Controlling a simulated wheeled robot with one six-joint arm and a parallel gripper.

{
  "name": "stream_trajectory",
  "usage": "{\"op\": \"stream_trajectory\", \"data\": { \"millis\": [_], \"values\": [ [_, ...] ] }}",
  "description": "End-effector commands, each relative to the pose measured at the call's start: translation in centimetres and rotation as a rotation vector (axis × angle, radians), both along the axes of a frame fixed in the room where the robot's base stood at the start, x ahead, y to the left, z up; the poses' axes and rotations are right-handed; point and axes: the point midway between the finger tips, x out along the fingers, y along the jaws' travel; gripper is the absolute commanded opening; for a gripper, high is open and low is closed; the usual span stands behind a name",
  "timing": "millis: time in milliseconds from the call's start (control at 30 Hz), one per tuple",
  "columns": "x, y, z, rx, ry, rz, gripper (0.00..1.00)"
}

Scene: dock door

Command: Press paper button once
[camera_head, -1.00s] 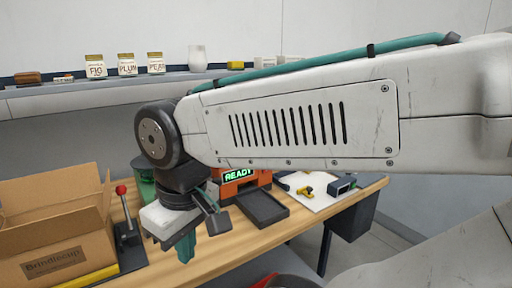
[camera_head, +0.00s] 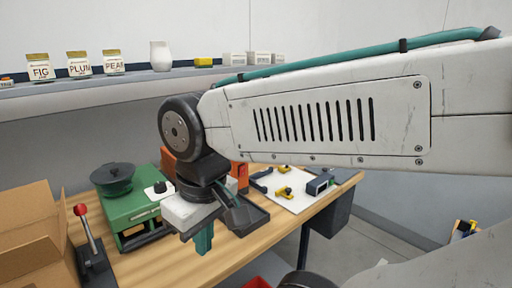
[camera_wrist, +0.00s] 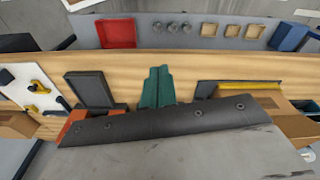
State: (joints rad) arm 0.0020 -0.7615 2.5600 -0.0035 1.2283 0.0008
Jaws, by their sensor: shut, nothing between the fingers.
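The orange machine (camera_head: 239,172) stands on the bench behind my wrist, which hides most of it, including its display. A black tray (camera_head: 250,215) lies at its front. The paper button cannot be made out in either view. My gripper (camera_head: 203,246) has teal fingers pointing down over the bench, left of the black tray, touching nothing that I can see. In the wrist view my gripper (camera_wrist: 157,70) is shut and empty above the wooden top, with the black tray (camera_wrist: 91,90) and an orange edge (camera_wrist: 73,124) to its left.
A green machine (camera_head: 135,212) with a dark pan, a red-knobbed lever (camera_head: 88,240) and a cardboard box (camera_head: 30,235) stand left. A white board (camera_head: 290,195) with yellow-handled tools lies right. A red tray (camera_wrist: 117,33) shows in the wrist view.

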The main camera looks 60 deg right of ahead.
Motion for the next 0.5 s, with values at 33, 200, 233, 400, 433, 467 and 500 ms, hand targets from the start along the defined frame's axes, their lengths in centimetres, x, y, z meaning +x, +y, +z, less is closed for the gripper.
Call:
{"op": "stream_trajectory", "data": {
  "millis": [33,200,233,400,433,467,500],
  "values": [
    [0.0,0.0,0.0,0.0,0.0,0.0,0.0],
    [0.0,0.0,0.0,0.0,0.0,0.0,0.0],
    [0.0,0.0,0.0,0.0,0.0,0.0,0.0],
    [1.0,-0.3,0.4,0.005,-0.016,-0.036,0.0],
    [1.6,-0.6,0.6,0.009,-0.026,-0.058,0.0],
    [2.5,-0.9,0.9,0.012,-0.04,-0.09,0.0],
    [3.8,-1.5,1.4,0.02,-0.065,-0.139,0.0]
  ]
}}
